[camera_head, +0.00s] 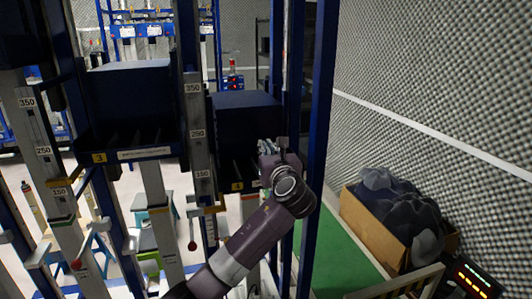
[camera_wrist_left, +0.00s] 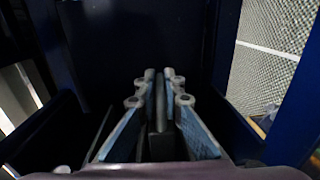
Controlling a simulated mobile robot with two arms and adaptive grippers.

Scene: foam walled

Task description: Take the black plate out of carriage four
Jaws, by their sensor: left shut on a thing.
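The right-hand dark blue carriage (camera_head: 247,108) hangs between blue posts, with a small yellow number tag at its front that is hard to read. My left gripper (camera_head: 268,148) is at its front right, partly hiding the slots. In the left wrist view my gripper (camera_wrist_left: 160,78) is shut on a thin black plate (camera_wrist_left: 160,112), which stands on edge between the fingers. The plate is still inside the carriage, whose dark walls surround the fingers. In the head view the plate is hidden or too dark to make out. My right gripper is not in view.
Another dark carriage (camera_head: 130,105) with a yellow tag hangs to the left, with upright dividers inside. A blue post (camera_head: 318,120) stands close right of my arm. A cardboard box (camera_head: 372,228) of dark foam pieces sits by the foam wall. A lit display (camera_head: 475,280) is at lower right.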

